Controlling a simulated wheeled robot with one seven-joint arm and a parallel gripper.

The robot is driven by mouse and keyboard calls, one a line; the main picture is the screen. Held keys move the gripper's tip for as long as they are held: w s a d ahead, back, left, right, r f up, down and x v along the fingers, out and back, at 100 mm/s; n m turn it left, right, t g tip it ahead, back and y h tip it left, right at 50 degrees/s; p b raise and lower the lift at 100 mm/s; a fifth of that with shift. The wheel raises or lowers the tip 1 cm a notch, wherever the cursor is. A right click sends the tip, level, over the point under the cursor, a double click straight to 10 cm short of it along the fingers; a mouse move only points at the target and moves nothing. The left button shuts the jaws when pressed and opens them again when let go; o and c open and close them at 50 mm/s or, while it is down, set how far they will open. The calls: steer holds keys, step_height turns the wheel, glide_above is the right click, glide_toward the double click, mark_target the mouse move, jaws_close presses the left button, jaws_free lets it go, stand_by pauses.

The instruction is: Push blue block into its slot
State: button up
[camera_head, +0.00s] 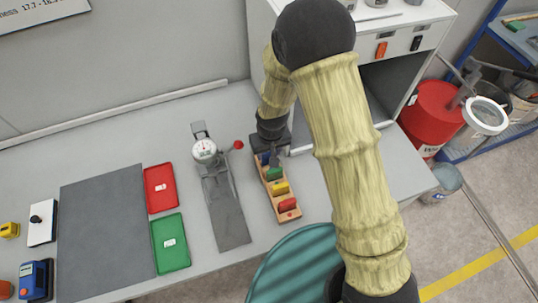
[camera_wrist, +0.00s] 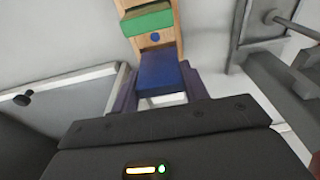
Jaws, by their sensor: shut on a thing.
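A wooden rack (camera_head: 282,203) stands on the table in the head view, with a green block (camera_head: 274,174), a yellow block (camera_head: 280,188) and a red block (camera_head: 287,205) in a row. The blue block (camera_head: 264,158) is at the rack's far end, partly hidden by my gripper (camera_head: 270,148). In the wrist view my gripper (camera_wrist: 158,82) is shut on the blue block (camera_wrist: 157,70), a finger on each side. Its upper edge meets the wood beside a blue dot (camera_wrist: 155,37). The green block (camera_wrist: 147,20) lies beyond it. How deep the blue block sits cannot be told.
A dial gauge stand (camera_head: 205,150) is left of the rack. A red tray (camera_head: 160,188) and a green tray (camera_head: 170,243) lie further left, beside a grey mat (camera_head: 105,230). A white cabinet (camera_head: 410,45) stands behind right; a teal round surface (camera_head: 295,265) is in front.

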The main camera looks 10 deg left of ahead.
steer(key=shift+f+p, duration=0.4)
steer(key=shift+f, duration=1.2)
steer(key=shift+f, duration=0.15)
steer(key=o, duration=1.1)
steer(key=shift+c, duration=0.2)
steer(key=shift+r, duration=0.2)
